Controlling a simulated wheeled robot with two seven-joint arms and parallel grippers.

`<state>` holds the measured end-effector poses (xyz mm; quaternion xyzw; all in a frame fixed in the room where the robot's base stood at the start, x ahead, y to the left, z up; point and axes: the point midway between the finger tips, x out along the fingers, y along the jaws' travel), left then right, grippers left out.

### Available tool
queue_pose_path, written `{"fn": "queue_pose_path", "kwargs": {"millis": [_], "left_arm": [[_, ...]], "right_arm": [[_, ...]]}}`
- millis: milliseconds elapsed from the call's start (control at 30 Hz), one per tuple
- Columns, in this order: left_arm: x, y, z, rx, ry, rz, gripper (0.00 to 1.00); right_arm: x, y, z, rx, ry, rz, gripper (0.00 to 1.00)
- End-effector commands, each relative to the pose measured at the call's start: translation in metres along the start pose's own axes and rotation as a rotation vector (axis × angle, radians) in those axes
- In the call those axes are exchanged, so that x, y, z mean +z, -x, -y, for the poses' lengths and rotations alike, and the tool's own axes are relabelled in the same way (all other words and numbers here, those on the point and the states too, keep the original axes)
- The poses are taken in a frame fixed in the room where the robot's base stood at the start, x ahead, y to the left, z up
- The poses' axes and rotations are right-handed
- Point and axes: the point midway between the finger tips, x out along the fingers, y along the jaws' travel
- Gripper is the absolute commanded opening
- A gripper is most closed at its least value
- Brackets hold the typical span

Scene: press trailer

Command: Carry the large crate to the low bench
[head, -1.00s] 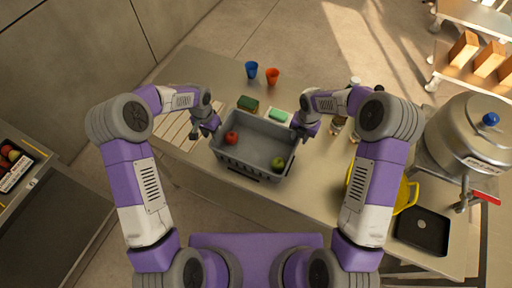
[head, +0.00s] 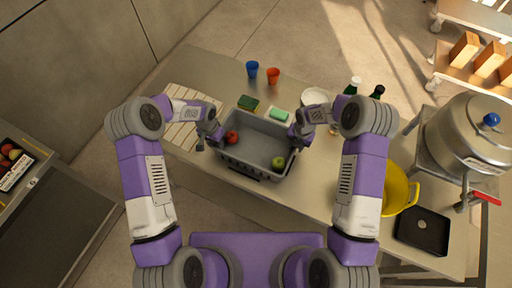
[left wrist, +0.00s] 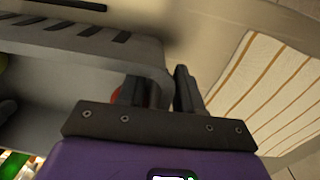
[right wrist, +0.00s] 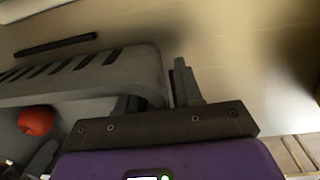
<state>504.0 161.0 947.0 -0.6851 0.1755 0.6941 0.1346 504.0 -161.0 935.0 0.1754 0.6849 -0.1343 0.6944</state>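The large grey crate (head: 232,166) stands on the table, near its front edge, with a red apple (head: 232,137) and a green apple (head: 278,162) inside. My left gripper (head: 216,135) is at the crate's left end. In the left wrist view its fingers (left wrist: 165,90) straddle the end wall closely, one inside and one outside. My right gripper (head: 297,136) is at the right end. In the right wrist view its fingers (right wrist: 160,95) sit closely on both sides of that wall. Both look shut on the crate. I cannot tell which surface is the low bench.
A striped slatted mat (head: 185,125) lies left of the crate. Behind it are sponges (head: 248,103), a blue cup (head: 252,69) and an orange cup (head: 273,75). Bottles, a yellow pot (head: 398,190) and a black tray (head: 422,231) stand right. A dark-fronted counter (head: 65,235) is at left.

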Motion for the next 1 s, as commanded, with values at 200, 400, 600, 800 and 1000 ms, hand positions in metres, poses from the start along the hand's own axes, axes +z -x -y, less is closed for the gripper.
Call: {"fn": "queue_pose_path", "kwargs": {"millis": [200,400,600,800,1000], "left_arm": [[0.0001,0.0002,0.0,0.0,0.0,0.0,0.18],[0.0001,0.0002,-0.0001,0.0,0.0,0.0,0.0],[0.0001,0.0003,-0.0001,0.0,0.0,0.0,0.0],[0.0001,0.0004,-0.0001,0.0,0.0,0.0,0.0],[0.0,0.0004,-0.0001,0.0,0.0,0.0,0.0]], "right_arm": [[0.0,0.0003,-0.0001,0.0,0.0,0.0,0.18],[0.0,0.0004,0.0,0.0,-0.001,0.0,0.0],[0.0,0.0004,0.0,0.0,-0.001,0.0,0.0],[0.0,0.0004,0.0,0.0,-0.001,0.0,0.0],[0.0,0.0004,0.0,0.0,-0.001,0.0,0.0]]}}
